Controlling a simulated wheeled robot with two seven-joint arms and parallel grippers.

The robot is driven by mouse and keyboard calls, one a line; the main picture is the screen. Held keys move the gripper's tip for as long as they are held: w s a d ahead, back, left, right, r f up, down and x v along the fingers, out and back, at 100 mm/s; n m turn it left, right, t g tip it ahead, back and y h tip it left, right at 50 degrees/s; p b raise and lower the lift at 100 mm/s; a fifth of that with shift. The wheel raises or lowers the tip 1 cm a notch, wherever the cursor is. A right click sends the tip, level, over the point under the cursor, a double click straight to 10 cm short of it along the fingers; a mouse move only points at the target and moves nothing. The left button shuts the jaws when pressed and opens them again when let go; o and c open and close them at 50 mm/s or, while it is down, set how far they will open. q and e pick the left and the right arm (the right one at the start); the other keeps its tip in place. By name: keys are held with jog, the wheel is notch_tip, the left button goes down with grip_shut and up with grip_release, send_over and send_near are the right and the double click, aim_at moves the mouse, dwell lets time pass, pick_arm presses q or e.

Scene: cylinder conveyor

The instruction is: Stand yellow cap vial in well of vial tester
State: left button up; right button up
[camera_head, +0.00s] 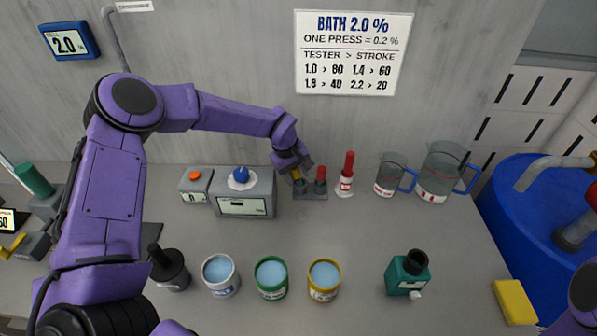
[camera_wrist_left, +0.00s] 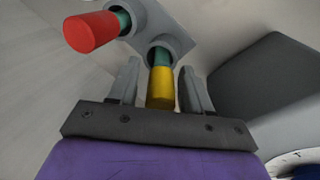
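The yellow cap vial (camera_wrist_left: 160,88) stands in a hole of a small grey rack (camera_wrist_left: 178,45), with teal glass showing below its cap. In the head view the yellow cap (camera_head: 297,174) is partly covered by my left gripper (camera_head: 299,171). In the left wrist view that gripper (camera_wrist_left: 158,85) is open, its fingers on either side of the cap with gaps. A red cap vial (camera_wrist_left: 92,32) stands in the other hole. A grey device with a blue knob and display (camera_head: 262,206) is left of the rack; I cannot tell whether it is the tester. No well shows clearly.
A red-topped bottle (camera_head: 346,180) stands close right of the rack (camera_head: 312,194), then two beakers (camera_head: 437,178). An orange-button box (camera_head: 195,196) is at left. Several liquid-filled cups, including a green one (camera_head: 271,289), stand in front. The middle counter is clear.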

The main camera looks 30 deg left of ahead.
pick_arm(q)
grip_shut()
jog(key=c, duration=0.5)
grip_release()
grip_shut()
jog(key=shift+d+r+p, duration=0.15)
jog(key=shift+r+p, duration=1.7)
jog(key=shift+r, duration=0.5)
jog(key=shift+r+p, duration=0.75)
jog(key=shift+r, duration=0.15)
